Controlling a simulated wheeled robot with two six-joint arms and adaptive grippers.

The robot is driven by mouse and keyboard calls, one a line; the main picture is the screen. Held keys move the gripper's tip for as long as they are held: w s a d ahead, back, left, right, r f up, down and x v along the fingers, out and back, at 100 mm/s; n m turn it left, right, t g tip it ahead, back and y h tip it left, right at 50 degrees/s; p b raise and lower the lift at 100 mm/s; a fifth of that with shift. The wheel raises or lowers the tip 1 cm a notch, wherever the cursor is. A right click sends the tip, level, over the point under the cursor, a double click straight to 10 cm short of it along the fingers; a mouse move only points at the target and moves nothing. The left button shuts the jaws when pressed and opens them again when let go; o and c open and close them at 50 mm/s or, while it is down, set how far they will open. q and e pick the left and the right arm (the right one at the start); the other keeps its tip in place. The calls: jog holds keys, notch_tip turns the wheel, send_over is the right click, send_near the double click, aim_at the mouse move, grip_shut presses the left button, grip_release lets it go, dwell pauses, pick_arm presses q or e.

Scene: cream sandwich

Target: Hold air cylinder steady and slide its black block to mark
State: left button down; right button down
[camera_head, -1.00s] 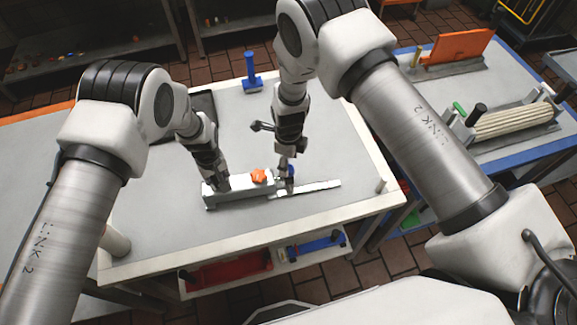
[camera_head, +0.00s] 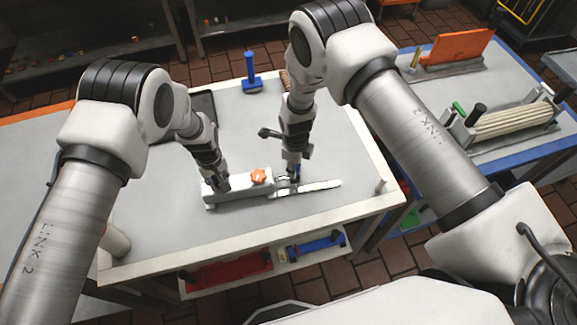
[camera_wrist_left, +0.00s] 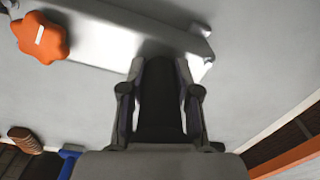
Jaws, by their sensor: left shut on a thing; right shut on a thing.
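The air cylinder (camera_head: 238,189) lies on the grey table, a pale grey body with an orange star knob (camera_head: 258,175) on top and a flat rail (camera_head: 320,186) reaching right. My left gripper (camera_head: 222,186) is shut on the body near its left end; the left wrist view shows its fingers (camera_wrist_left: 160,75) at the body, with the orange knob (camera_wrist_left: 42,38) at upper left. My right gripper (camera_head: 293,176) is shut at the rail, just right of the body. The black block is mostly hidden by its fingers. I cannot make out the mark.
A blue upright tool (camera_head: 251,75) and a dark tray (camera_head: 203,104) stand at the back of the table (camera_head: 250,225). A blue-edged table (camera_head: 520,150) with fixtures is on the right.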

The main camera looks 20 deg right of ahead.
jog(key=d, duration=0.7)
jog(key=s+d, duration=0.1)
jog(key=d, duration=0.2)
jog(key=shift+d, duration=0.15)
jog(key=c, duration=0.8)
grip_release()
jog(key=shift+o, duration=0.2)
jog(key=shift+r, duration=0.1)
notch_tip(320, 180, up, 12)
